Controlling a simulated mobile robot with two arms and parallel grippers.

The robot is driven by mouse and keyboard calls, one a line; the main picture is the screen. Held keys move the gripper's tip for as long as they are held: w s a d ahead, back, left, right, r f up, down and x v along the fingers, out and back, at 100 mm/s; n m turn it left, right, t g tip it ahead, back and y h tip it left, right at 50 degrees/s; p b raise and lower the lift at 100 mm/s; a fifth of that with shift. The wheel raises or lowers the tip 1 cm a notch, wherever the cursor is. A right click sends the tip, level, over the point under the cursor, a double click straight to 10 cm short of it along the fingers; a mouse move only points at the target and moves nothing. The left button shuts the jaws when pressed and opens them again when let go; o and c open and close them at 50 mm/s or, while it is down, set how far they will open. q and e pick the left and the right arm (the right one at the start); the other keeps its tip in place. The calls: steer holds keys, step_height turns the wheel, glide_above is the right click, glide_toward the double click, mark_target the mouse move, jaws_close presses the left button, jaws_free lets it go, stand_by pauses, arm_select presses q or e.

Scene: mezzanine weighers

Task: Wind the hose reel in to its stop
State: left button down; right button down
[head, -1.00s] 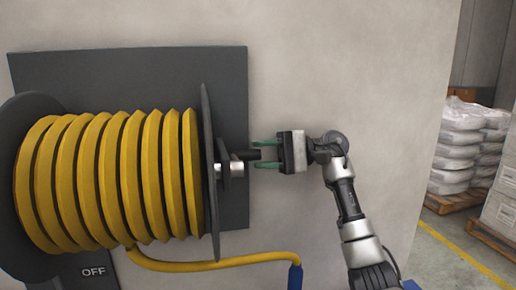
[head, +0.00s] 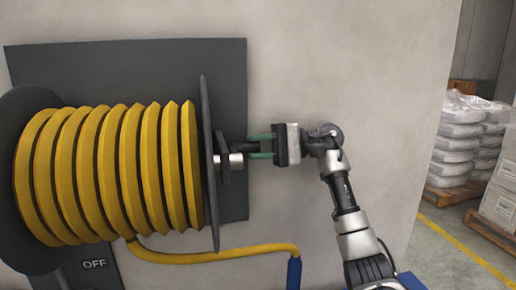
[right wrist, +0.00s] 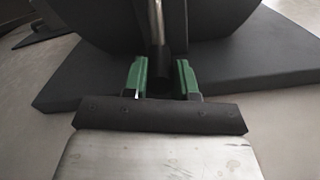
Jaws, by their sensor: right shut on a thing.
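The hose reel (head: 209,165) is mounted on a dark wall plate, with yellow hose (head: 110,170) wound on its drum in several turns. A crank with a dark handle (head: 240,149) sticks out from the reel's right side. My right gripper (head: 262,147) is shut on the crank handle, with its green fingers on either side of it. In the right wrist view the handle (right wrist: 159,84) lies between the green fingers (right wrist: 160,80). A free length of hose runs right below the drum to a blue end piece (head: 294,272). My left gripper is not in view.
The dark wall plate (head: 150,62) sits behind the reel on a pale wall (head: 340,60). A panel marked OFF (head: 95,264) is at the lower left. Wrapped bags (head: 462,135) and boxes (head: 500,200) stand on pallets beyond the wall's right edge.

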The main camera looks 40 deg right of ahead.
steer(key=shift+r+n+b, duration=0.15)
steer(key=shift+n+b, duration=0.15)
steer(key=shift+b, duration=0.25)
step_height(320, 180, up, 2)
steer(key=n+b, duration=0.3)
steer(key=shift+s+r, duration=0.1)
steer(key=shift+r, duration=0.05)
steer(key=shift+s+a+r+n+b, duration=0.15)
steer(key=shift+r+n+b, duration=0.25)
steer(key=shift+r+n, duration=0.2)
steer(key=shift+s+a+r+n+b, duration=0.1)
steer(key=shift+s+r+n+b, duration=0.05)
steer(key=shift+r+n+b, duration=0.4)
steer(key=s+a+r+n+b, duration=0.2)
steer(key=s+a+r+n, duration=0.1)
steer(key=s+r, duration=0.1)
steer(key=shift+s+r, duration=0.25)
steer(key=shift+s, duration=0.6)
steer(key=shift+s+a, duration=0.1)
steer(key=shift+s, duration=0.05)
